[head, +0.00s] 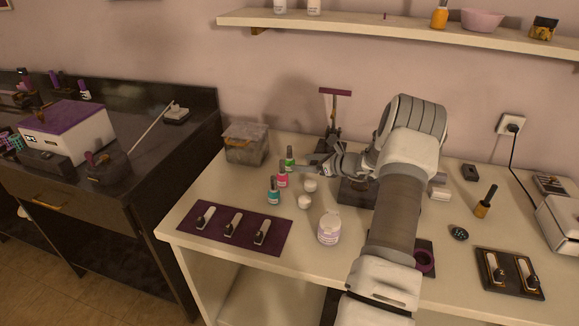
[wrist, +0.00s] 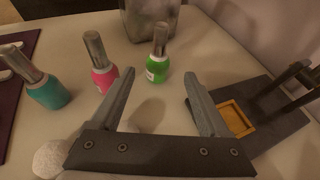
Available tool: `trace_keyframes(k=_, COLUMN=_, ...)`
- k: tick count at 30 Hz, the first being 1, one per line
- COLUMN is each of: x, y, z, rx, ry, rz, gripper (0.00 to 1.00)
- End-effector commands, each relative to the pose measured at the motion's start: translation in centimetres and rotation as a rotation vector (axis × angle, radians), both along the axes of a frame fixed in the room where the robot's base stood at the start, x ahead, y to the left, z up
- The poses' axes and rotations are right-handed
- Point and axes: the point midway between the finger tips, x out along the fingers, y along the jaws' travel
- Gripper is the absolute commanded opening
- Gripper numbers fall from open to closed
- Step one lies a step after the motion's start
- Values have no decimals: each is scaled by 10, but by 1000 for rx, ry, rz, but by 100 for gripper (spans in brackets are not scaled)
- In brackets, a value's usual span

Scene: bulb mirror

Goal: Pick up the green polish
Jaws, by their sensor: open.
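The green polish (wrist: 157,66) is a small bottle with a silver cap, standing upright on the white table. In the wrist view it is just beyond my fingertips, roughly between their lines. In the head view the green polish (head: 289,158) stands behind the pink polish (head: 282,178). My gripper (wrist: 163,85) is open and empty, with its fingers apart and not touching the bottle. In the head view my gripper (head: 305,167) is low over the table, to the right of the green polish.
The pink polish (wrist: 104,75) and teal polish (wrist: 47,90) stand left of the green one. A grey container (wrist: 150,15) is behind it. A dark stand (wrist: 262,110) is on the right. White balls (head: 310,185) and a white jar (head: 329,229) are nearer the front.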

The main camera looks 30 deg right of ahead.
Motion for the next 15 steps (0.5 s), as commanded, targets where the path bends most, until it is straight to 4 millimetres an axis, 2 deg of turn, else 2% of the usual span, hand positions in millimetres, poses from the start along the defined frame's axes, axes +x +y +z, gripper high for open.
trace_keyframes(k=5, x=8, y=4, z=-3, rx=-1, ry=0, rz=1, gripper=79)
trace_keyframes(k=15, x=47, y=20, z=-16, rx=-1, ry=0, rz=2, gripper=79)
